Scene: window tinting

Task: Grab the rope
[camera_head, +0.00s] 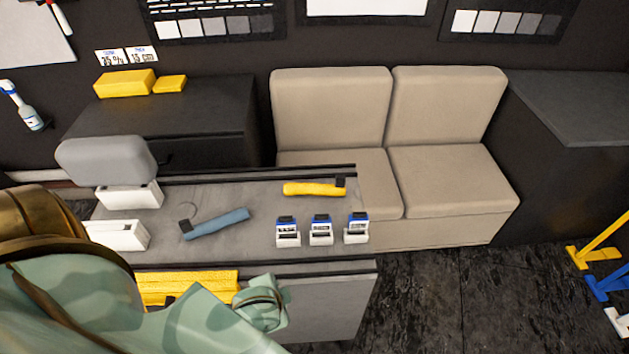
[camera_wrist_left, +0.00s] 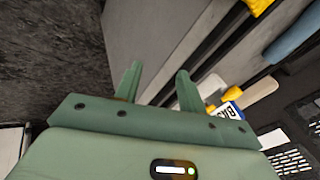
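I cannot make out a clear rope in either view. A yellow ribbed piece (camera_head: 190,285) lies in the opening below the cart's top, partly hidden by my left arm; I cannot tell whether it is rope. My left arm comes in from the lower left in the head view, in front of the cart (camera_head: 330,300), and its fingers are not clear there. In the left wrist view my left gripper (camera_wrist_left: 159,70) has its two green fingers apart with nothing between them, pointing along the cart's grey side. My right gripper is not in view.
On the cart top are a blue tool (camera_head: 219,223), a yellow tool (camera_head: 311,189), several white-and-blue boxes (camera_head: 321,231) and white holders (camera_head: 118,235). A beige sofa (camera_head: 440,180) stands behind. Dark floor (camera_head: 455,310) is free to the right. Coloured stands (camera_head: 597,240) are at the far right.

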